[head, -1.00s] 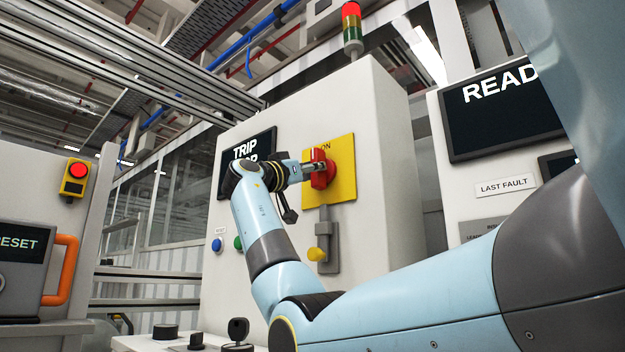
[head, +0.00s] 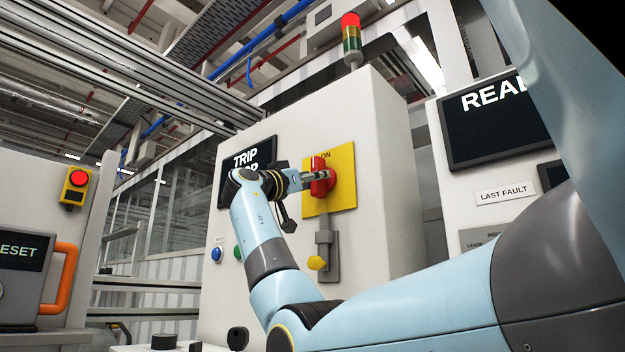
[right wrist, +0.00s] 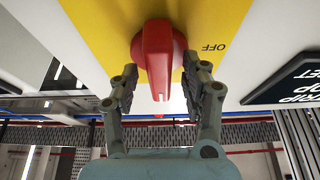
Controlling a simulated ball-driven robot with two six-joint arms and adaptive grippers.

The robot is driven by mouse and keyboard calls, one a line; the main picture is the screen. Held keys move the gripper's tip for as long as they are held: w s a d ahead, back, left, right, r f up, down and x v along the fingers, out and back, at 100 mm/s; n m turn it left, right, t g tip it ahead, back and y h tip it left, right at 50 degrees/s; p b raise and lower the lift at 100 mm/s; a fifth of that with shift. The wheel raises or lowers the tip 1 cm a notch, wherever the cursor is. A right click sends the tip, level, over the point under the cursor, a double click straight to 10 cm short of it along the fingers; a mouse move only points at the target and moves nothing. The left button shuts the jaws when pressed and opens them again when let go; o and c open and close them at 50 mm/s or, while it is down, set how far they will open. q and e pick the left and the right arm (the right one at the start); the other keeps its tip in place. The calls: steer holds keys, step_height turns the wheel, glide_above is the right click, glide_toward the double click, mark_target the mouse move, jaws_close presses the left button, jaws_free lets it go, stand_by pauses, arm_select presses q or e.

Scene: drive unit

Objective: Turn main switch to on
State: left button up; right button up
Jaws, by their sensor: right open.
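The main switch is a red rotary handle (head: 322,177) on a yellow plate (head: 343,172), fixed to the front of a white cabinet. The word "ON" shows at the plate's top in the head view; "OFF" shows beside the handle in the right wrist view. My right gripper (head: 314,176) is at the handle. In the right wrist view, the gripper (right wrist: 160,92) is open, with one finger on each side of the red handle (right wrist: 157,55) and gaps between fingers and handle. My left gripper is not in view.
A yellow knob on a grey latch (head: 317,263) is below the plate. Blue (head: 217,254) and green buttons sit left of it. A screen reading "TRIP" (head: 247,160) is behind my wrist. A signal tower (head: 352,38) glows red on top. An orange handle (head: 62,273) is at left.

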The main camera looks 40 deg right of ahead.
steer(key=w+v, duration=0.1)
steer(key=v, duration=1.1)
steer(key=shift+s, duration=0.45)
